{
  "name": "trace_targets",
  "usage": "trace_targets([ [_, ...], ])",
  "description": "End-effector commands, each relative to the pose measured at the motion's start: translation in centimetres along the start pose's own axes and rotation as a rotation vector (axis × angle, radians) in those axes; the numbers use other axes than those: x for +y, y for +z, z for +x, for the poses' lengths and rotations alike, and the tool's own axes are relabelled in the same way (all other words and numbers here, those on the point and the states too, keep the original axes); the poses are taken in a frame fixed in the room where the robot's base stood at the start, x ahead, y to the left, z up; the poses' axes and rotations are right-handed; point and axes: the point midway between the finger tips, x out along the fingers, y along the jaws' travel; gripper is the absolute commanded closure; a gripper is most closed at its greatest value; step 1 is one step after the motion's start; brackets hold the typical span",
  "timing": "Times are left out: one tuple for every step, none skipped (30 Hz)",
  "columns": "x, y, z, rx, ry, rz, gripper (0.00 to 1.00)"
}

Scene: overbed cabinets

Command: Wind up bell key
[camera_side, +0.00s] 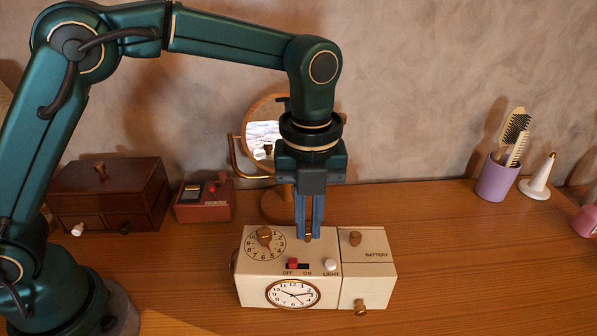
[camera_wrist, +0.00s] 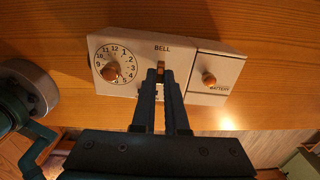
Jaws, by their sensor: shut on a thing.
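A cream clock box (camera_side: 330,250) stands on the wooden table below my gripper. The small brown bell key (camera_wrist: 161,66) sits on its top under the BELL label, between the numbered dial and the battery section. My gripper (camera_side: 308,232) points straight down with its fingertips at the box top, shut on the bell key. In the wrist view the narrow fingers (camera_wrist: 161,76) meet at the key and hide part of it. The side view shows only a sliver of brown at the fingertips. Which way the key is turned cannot be told.
The box also bears a brown dial knob (camera_side: 264,236), a red OFF/ON switch (camera_side: 292,264), a white light button (camera_side: 330,264) and a battery lid knob (camera_side: 355,238). A round mirror (camera_side: 262,138) stands close behind.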

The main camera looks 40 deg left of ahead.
Motion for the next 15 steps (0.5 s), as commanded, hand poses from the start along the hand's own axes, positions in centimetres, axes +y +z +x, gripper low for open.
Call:
trace_targets([
  [0.01,-0.03,0.06,0.001,0.0,0.046,1.0],
  [0.02,-0.03,0.07,0.001,0.0,0.075,1.0],
  [0.04,-0.03,0.07,0.001,0.0,0.112,1.0],
  [0.06,-0.03,0.07,0.001,0.0,0.141,1.0],
  [0.07,-0.03,0.07,0.001,0.0,0.17,1.0],
  [0.09,-0.03,0.07,0.001,0.0,0.207,1.0],
  [0.1,-0.02,0.07,0.001,0.0,0.236,1.0],
  [0.12,-0.02,0.07,0.001,0.0,0.264,1.0],
  [0.13,-0.01,0.07,0.001,0.0,0.302,1.0],
  [0.15,-0.01,0.07,0.001,0.0,0.331,1.0],
  [0.16,-0.01,0.07,0.001,0.0,0.359,1.0],
  [0.18,0.0,0.07,0.001,0.0,0.397,1.0],
  [0.19,0.01,0.07,0.001,0.0,0.425,1.0],
  [0.2,0.01,0.06,0.001,0.0,0.454,1.0],
  [0.22,0.02,0.06,0.001,-0.001,0.49,1.0],
])
